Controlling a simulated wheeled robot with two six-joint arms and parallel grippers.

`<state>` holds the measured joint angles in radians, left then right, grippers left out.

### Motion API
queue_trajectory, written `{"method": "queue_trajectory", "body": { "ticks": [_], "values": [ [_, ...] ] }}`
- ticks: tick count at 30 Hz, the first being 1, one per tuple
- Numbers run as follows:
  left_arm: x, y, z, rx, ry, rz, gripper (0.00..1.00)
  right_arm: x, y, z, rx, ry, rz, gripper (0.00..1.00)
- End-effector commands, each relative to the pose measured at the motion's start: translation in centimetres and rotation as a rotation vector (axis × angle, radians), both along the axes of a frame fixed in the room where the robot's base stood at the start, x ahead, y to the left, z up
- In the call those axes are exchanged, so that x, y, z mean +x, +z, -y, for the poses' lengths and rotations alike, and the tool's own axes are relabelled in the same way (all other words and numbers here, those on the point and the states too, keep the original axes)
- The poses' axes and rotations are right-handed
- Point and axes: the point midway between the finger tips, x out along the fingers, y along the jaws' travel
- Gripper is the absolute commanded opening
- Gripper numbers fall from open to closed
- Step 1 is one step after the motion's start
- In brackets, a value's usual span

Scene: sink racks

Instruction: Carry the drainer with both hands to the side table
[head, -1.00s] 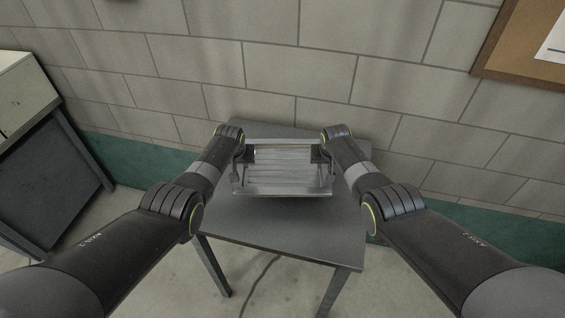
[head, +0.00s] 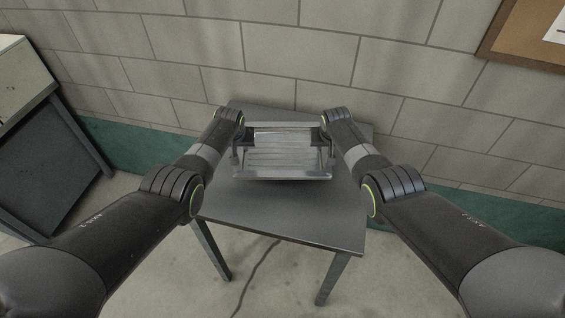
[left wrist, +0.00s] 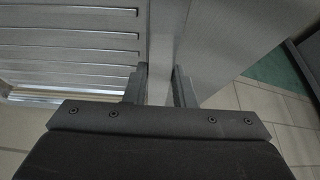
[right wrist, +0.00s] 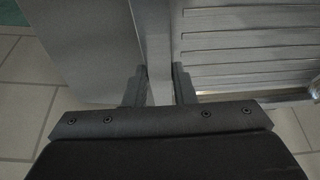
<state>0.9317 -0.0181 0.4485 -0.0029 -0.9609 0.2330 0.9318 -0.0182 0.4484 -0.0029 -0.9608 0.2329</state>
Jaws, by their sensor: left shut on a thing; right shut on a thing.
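The drainer (head: 283,160), a silver metal rack with a slotted floor, is held level between my two arms over the grey side table (head: 285,216). My left gripper (head: 238,146) is at its left side, and in the left wrist view the fingers (left wrist: 159,82) are shut on the drainer's side wall (left wrist: 160,40). My right gripper (head: 328,146) is at its right side, and in the right wrist view the fingers (right wrist: 159,82) are shut on the opposite wall (right wrist: 153,35). The head view does not clearly show whether the drainer touches the tabletop.
The tabletop is bare in front of the drainer. A block wall (head: 300,60) with a green lower band stands behind the table. A dark cabinet (head: 45,150) stands at the left. A cork board (head: 530,40) hangs at the upper right. A cable lies on the floor.

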Motion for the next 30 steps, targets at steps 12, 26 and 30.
{"method": "queue_trajectory", "body": {
  "ticks": [12, 26, 30],
  "values": [
    [0.1, -2.1, 0.0, 0.001, -0.001, 0.002, 0.0, 0.1, -2.1, 0.1, -0.001, 0.001, 0.002, 0.0],
    [0.0, -3.6, -0.1, 0.001, -0.001, 0.0, 0.34, 0.0, -3.6, 0.1, -0.001, 0.0, 0.0, 0.34],
    [0.0, -3.6, 0.0, 0.001, 0.0, 0.0, 0.45, 0.0, -3.6, 0.1, -0.001, 0.0, 0.0, 0.45]
  ]
}}
